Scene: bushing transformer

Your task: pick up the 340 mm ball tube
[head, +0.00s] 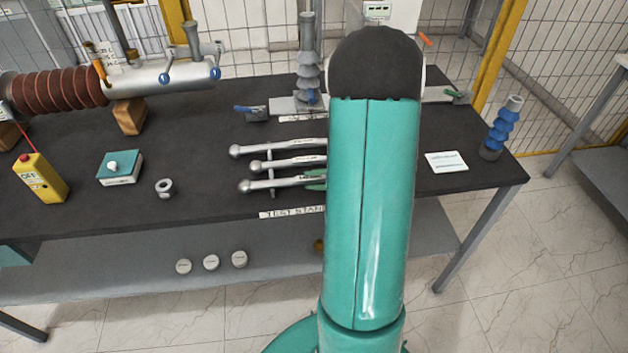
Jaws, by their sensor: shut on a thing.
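Three grey ball tubes lie side by side on a small rack on the dark bench, each with a ball at its left end: the far tube (275,149), the middle tube (285,163) and the near tube (275,183). Their labels are too small to read, so I cannot tell which is the 340 mm one. Their right ends are hidden behind my teal arm. The rest of my gripper is hidden.
A test stand sign (290,212) is at the bench's front edge. A grey ribbed post (308,65) stands behind the tubes. A blue insulator (502,128) and white card (446,162) are right.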

